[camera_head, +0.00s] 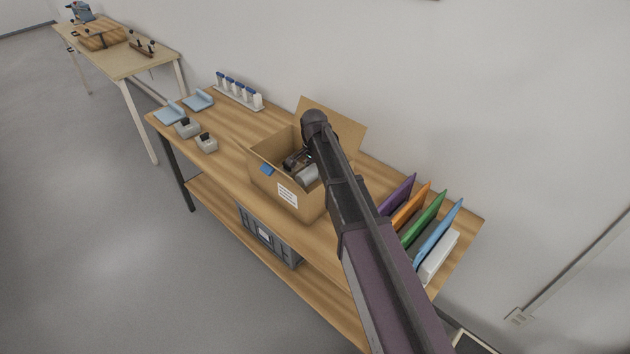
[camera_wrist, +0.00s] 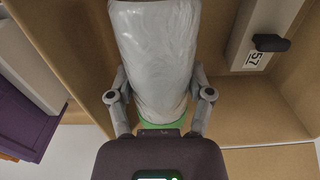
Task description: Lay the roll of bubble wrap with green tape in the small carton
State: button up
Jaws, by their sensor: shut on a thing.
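The roll of bubble wrap (camera_wrist: 158,55) is a pale, shiny cylinder in the wrist view, with green tape (camera_wrist: 160,126) showing at its near end. My gripper (camera_wrist: 160,85) is shut on it, one finger on each side. In the head view, the open carton (camera_head: 268,187) stands on the wooden table with a white label on its front and a flap raised at the back. My gripper (camera_head: 298,160) is at the carton's opening, and the roll's pale end (camera_head: 307,176) shows there. My arm hides the carton's right side. Whether the roll touches the floor of the carton cannot be told.
A pale object labelled 57 (camera_wrist: 250,58) with a black knob lies beside the roll in the wrist view. Upright coloured folders (camera_head: 411,215) stand right of the carton. Small grey holders (camera_head: 206,143), blue trays (camera_head: 199,99) and a rack of bottles (camera_head: 240,92) are left.

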aim_at(315, 167)
jog(key=shift+f+b, duration=1.9)
jog(key=shift+f+b, duration=0.6)
jog(key=shift+f, duration=0.05)
jog(key=o, duration=1.1)
jog(key=shift+r, duration=0.2)
notch_tip(315, 167, up, 13)
jog(key=p, duration=1.3)
jog(key=shift+s+d, duration=0.1)
